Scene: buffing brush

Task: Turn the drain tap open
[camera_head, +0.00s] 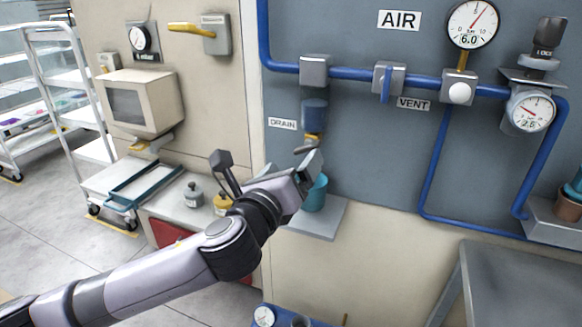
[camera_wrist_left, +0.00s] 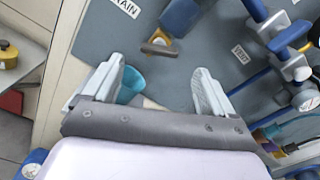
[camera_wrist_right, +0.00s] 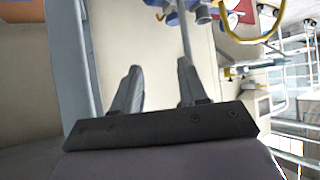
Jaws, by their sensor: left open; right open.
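The drain tap's small grey lever (camera_head: 305,149) sits below the blue bowl (camera_head: 314,113), just under a yellow fitting, beside the DRAIN label (camera_head: 283,123). In the left wrist view the lever (camera_wrist_left: 158,49) lies ahead of the gap between my fingers, roughly crosswise. My left gripper (camera_head: 308,170) is open and empty, just below and in front of the tap; contact does not show. A teal cup (camera_head: 316,196) stands below the tap, partly hidden by my gripper. My right gripper (camera_wrist_right: 159,68) is open and empty, away from the tap and out of the head view.
A small grey shelf (camera_head: 325,218) bears the cup. Blue pipes (camera_head: 345,73) cross the panel, with a VENT valve (camera_head: 386,83) and gauges (camera_head: 472,23) to the right. A grey table (camera_head: 520,285) is at lower right.

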